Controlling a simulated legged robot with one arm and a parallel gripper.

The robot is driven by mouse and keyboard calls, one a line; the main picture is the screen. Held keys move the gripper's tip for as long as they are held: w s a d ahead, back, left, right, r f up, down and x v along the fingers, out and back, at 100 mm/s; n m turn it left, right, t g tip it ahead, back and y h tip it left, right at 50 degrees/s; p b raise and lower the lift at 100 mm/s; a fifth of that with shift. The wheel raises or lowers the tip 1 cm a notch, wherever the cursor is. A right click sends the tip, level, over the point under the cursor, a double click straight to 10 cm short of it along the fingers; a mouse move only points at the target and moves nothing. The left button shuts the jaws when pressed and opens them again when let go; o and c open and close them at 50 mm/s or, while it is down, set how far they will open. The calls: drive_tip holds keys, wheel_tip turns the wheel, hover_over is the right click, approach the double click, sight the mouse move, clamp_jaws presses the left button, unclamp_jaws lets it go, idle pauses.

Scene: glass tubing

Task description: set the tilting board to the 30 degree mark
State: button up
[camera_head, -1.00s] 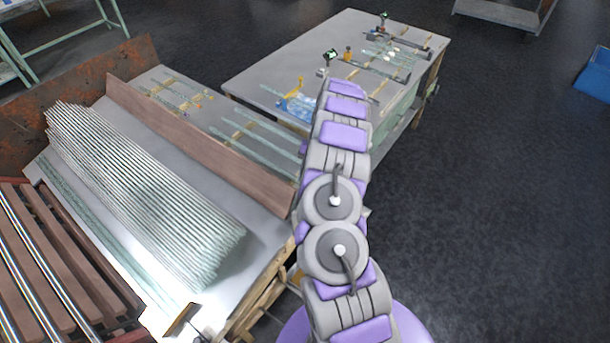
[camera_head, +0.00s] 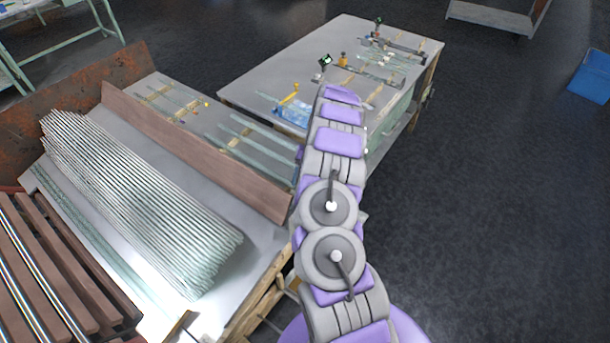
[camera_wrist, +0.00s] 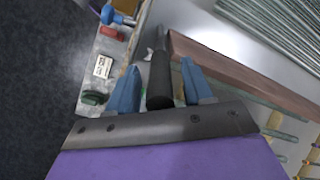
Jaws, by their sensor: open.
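A sloping grey board (camera_head: 258,236) with a brown wooden ledge (camera_head: 190,146) carries a large stack of glass tubes (camera_head: 135,200); it looks like the tilting board. Its grey face (camera_wrist: 225,38) and ledge (camera_wrist: 250,72) also show in the wrist view. My gripper (camera_wrist: 160,67) is open, with one blue finger on either side of a dark round-ended handle (camera_wrist: 160,88). The handle lies between the fingers; whether they touch it I cannot tell. In the head view my arm hides the gripper and handle. I cannot make out a degree scale or the 30 degree mark.
A panel with a red button (camera_wrist: 110,33), a green button (camera_wrist: 94,98) and a white label (camera_wrist: 103,66) is left of my gripper. A blue knob (camera_wrist: 112,14) is above it. A work table (camera_head: 270,70) with tubes stands behind.

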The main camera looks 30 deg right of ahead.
drive_tip(key=p+v, duration=0.8)
drive_tip(key=v, duration=0.9)
drive_tip(key=shift+d, duration=0.2)
drive_tip(key=shift+w, duration=0.15)
idle(0.4)
